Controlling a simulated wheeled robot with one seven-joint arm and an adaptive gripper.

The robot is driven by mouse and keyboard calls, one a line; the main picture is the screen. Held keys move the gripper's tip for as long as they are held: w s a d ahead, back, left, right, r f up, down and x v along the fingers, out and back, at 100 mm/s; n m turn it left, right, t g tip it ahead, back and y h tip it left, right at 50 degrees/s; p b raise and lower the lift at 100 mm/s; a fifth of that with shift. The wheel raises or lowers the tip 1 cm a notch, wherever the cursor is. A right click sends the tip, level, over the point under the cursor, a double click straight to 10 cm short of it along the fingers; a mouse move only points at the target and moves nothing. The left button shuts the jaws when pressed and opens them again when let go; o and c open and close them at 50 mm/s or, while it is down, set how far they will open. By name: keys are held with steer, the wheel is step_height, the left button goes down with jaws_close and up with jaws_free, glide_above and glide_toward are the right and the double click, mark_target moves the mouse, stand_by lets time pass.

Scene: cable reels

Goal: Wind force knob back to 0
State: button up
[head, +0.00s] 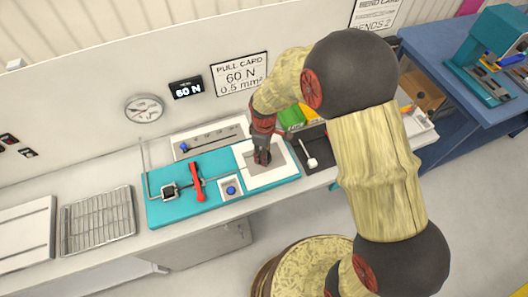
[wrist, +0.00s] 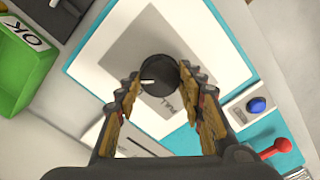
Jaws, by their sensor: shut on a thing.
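The force knob (wrist: 157,73) is round and black with a white pointer line, seen from above in the wrist view. It stands on a grey plate with partly hidden lettering on a white panel (wrist: 204,35). In the wrist view the pointer line lies toward the picture's left. My gripper (wrist: 158,88) is shut on the knob, one finger on each side. In the head view my gripper (head: 262,155) points down over the panel and hides the knob. A black display (head: 187,88) on the wall reads 60 N.
The teal base (head: 165,212) carries a red lever (head: 197,183) and a blue button (head: 231,190) left of my gripper. A pull card (head: 240,74) on the wall reads 60 N, 0.5 mm². A green bin (wrist: 22,55) marked OK stands nearby. A wire rack (head: 97,217) lies further left.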

steer(key=n, duration=0.4)
steer(key=shift+p, duration=0.3)
steer(key=shift+n, duration=2.2)
steer(key=o, duration=1.2)
steer(key=shift+c, duration=0.2)
step_height(320, 180, up, 12)
